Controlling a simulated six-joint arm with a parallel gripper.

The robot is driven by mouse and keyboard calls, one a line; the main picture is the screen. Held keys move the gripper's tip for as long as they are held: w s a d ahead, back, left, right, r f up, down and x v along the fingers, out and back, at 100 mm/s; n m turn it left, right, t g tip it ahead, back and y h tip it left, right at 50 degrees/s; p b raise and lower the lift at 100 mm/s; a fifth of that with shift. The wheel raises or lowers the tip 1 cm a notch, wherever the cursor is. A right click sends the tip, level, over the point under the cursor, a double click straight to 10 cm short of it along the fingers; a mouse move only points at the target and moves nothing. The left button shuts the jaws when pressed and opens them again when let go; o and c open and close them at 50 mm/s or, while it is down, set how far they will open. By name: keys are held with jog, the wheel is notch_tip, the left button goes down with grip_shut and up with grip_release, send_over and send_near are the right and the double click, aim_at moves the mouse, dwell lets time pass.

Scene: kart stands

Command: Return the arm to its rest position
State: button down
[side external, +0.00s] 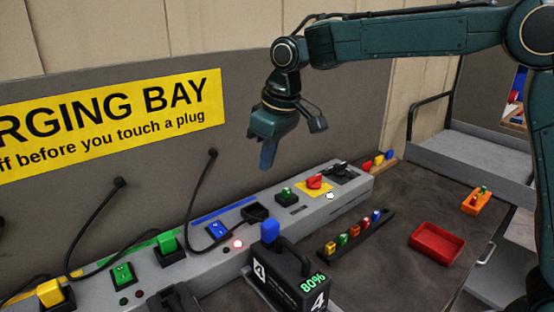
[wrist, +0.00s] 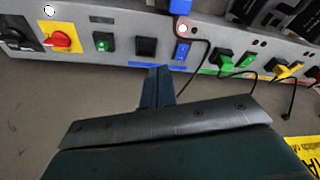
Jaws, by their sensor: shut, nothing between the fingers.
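My gripper (side external: 267,157) hangs from my dark green arm, pointing down above the back of the grey charging panel (side external: 345,196). It also shows in the wrist view (wrist: 156,72), with its fingers together and nothing between them. It is clear of the panel's switches and plugs in the side view.
The panel carries a red rotary switch (side external: 314,182), a blue rocker switch (side external: 217,229) and a green rocker switch (side external: 122,273). A battery (side external: 283,272) reading 80% stands in front. A red tray (side external: 436,243) and a small rack (side external: 330,248) lie on the dark bench. Black cables hang behind.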

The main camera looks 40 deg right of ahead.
jog(key=s+d+r+m+t, duration=0.1)
jog(key=s+d+r, duration=0.2)
jog(key=s+d, duration=0.3)
jog(key=s+d+r+m+t, duration=0.15)
jog(key=s+d, duration=0.25)
jog(key=s, duration=0.4)
jog(key=s+d+f+m, duration=0.1)
jog(key=s+d+f, duration=0.1)
jog(key=s, duration=0.6)
jog(key=s+d+f+m+h, duration=0.1)
jog(key=s+d+f, duration=0.1)
jog(key=s, duration=0.6)
jog(key=shift+s+d+f, duration=0.2)
jog(key=shift+s+d, duration=0.15)
jog(key=shift+d, duration=0.15)
